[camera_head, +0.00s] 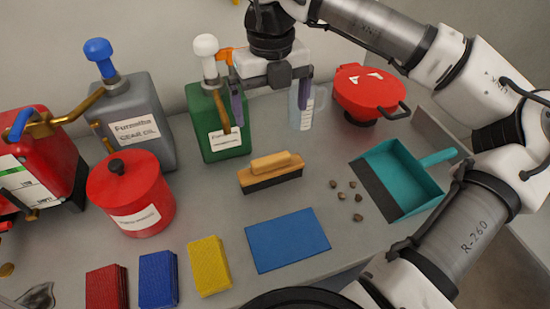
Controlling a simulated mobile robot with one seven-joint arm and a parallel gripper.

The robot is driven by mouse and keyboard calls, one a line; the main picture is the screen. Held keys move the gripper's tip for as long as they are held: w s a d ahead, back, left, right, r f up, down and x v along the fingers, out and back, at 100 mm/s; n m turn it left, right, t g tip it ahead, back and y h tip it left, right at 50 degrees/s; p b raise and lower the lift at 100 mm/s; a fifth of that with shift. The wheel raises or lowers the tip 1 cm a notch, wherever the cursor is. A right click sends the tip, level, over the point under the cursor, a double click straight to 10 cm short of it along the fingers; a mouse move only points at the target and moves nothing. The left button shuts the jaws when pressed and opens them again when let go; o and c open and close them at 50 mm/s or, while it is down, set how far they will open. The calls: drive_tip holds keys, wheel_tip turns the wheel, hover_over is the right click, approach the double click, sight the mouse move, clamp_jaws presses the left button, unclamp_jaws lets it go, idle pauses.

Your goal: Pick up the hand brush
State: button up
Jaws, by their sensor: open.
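The hand brush (271,171) has a light wooden back and grip and dark bristles. It lies bristles down in the middle of the grey counter, between the green can and the blue mat. My gripper (272,108) points down, open and empty. It is above and behind the brush, in front of the green can's right side and the clear jug. The gap between its fingers shows no object held. The whole brush is in view.
A green can (217,145), grey can (138,125) and red canister (131,195) stand left. A clear jug (303,110) and red funnel (369,90) stand behind. A teal dustpan (402,180) with several pebbles (341,196) is right. A blue mat (287,240) lies in front.

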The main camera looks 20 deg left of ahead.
hover_over(271, 158)
drive_tip(key=f, duration=0.4)
drive_tip(key=f+p, duration=0.1)
drive_tip(key=f, duration=0.2)
drive_tip(key=shift+w+f, duration=0.2)
drive_tip(key=shift+f, duration=0.15)
drive_tip(key=shift+s+f+p, duration=0.2)
drive_tip(key=shift+f+p, duration=0.6)
drive_tip(key=shift+f, duration=1.85)
drive_tip(key=c, duration=1.1)
